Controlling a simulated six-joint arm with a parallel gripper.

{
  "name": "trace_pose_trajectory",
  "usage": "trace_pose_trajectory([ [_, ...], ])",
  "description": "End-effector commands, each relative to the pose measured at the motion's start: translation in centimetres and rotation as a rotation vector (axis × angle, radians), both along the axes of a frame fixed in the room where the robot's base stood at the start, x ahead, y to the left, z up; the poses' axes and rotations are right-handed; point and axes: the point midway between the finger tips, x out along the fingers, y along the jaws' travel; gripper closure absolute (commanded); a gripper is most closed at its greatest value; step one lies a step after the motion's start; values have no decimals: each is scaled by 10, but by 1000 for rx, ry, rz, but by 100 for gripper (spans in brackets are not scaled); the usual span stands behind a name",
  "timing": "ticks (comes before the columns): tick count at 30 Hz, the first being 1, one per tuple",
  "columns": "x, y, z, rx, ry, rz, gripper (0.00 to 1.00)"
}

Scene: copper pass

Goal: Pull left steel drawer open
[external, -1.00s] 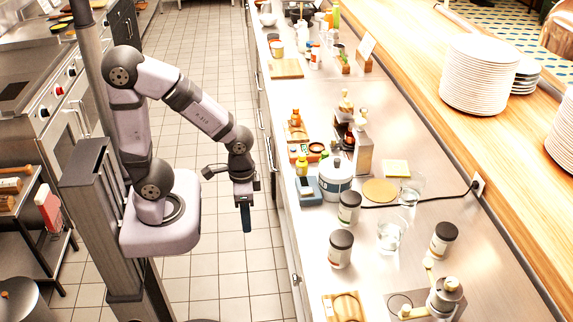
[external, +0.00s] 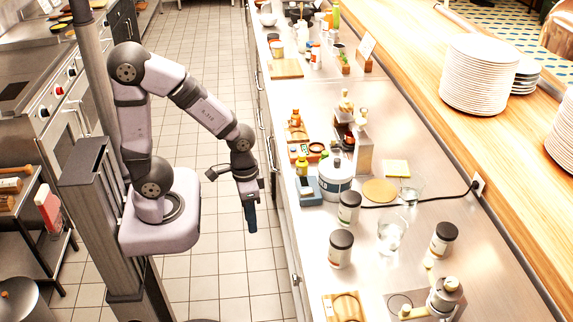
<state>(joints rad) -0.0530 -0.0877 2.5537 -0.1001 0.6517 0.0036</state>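The steel counter's front (external: 285,225) is seen at a steep angle, with drawer or door handles along it. One long handle (external: 270,153) is right of my forearm's end, and a small one (external: 296,281) is lower down. I cannot tell which front is the left steel drawer; none visibly stands out. My gripper (external: 251,218) points down over the tiled floor, left of the counter front and apart from it. Its fingers overlap into one dark blue shape, so their opening is hidden. Nothing is visibly held.
The tiled floor (external: 215,285) between my base and the counter is clear. A stove and a shelf stand at the left.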

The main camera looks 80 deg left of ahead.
Motion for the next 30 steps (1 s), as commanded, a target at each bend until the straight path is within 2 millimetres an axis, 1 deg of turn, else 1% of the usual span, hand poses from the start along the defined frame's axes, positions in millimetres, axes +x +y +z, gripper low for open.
trace_pose_trajectory([
  [2,12,3,2,-47,-19,130,71],
  [5,34,15,0,-106,-63,356,71],
  [6,42,24,-1,-123,-83,458,71],
  [8,53,42,-4,-137,-112,615,71],
  [9,59,55,-6,-140,-131,718,71],
  [11,64,77,-11,-137,-154,864,71],
  [13,64,107,-22,-116,-182,1040,71],
  [14,62,126,-36,-93,-200,1126,71],
  [15,60,149,-56,-60,-229,1220,71],
  [17,58,175,-75,-19,-271,1308,71],
  [18,55,192,-86,9,-295,1363,71],
  [19,52,204,-94,29,-314,1405,71],
  [24,26,281,-143,174,-450,1656,71],
  [26,22,304,-156,222,-524,1723,71],
  [27,22,318,-163,247,-583,1759,71],
  [30,26,349,-175,289,-747,1830,71],
])
